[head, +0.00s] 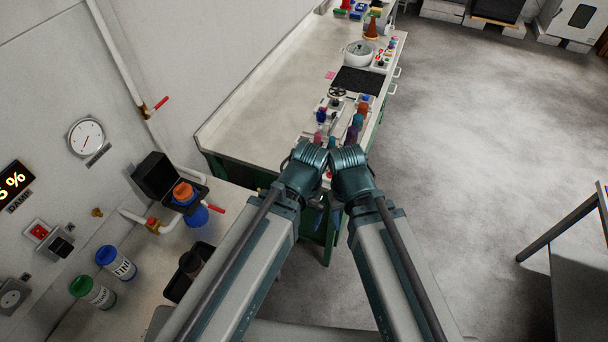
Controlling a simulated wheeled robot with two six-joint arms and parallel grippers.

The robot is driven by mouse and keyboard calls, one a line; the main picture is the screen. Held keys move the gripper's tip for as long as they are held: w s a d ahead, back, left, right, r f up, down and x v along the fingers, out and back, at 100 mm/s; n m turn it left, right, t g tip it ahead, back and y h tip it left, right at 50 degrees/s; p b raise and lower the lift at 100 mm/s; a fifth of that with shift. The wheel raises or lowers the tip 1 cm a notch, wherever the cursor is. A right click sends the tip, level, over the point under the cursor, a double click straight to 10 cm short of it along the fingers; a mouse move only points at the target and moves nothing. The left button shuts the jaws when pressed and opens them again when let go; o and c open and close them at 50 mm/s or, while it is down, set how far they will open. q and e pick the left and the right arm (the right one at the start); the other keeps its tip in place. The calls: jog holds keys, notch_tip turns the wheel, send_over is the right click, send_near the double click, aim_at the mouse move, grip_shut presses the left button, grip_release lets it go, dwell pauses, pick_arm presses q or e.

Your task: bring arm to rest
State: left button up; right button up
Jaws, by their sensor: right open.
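My two arms reach forward from the bottom of the head view, and their dark teal joints come close together in the middle. My right gripper (319,198) shows only as a small part in the gap below these joints; it is open, and I see nothing held in it. My left gripper is hidden behind the arm links. Past the joints, the far bench (250,128) carries several small coloured-top items.
Left are a near bench with a blue-lidded jar (116,262), a green-lidded jar (93,292), a black open box (160,178) and a red-handled valve (152,223). A dark-topped table (560,222) stands at right. The grey floor (480,150) between is clear.

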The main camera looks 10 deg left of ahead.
notch_tip(320, 180, down, 14)
jog(key=b, duration=1.3)
jog(key=shift+b, duration=0.3)
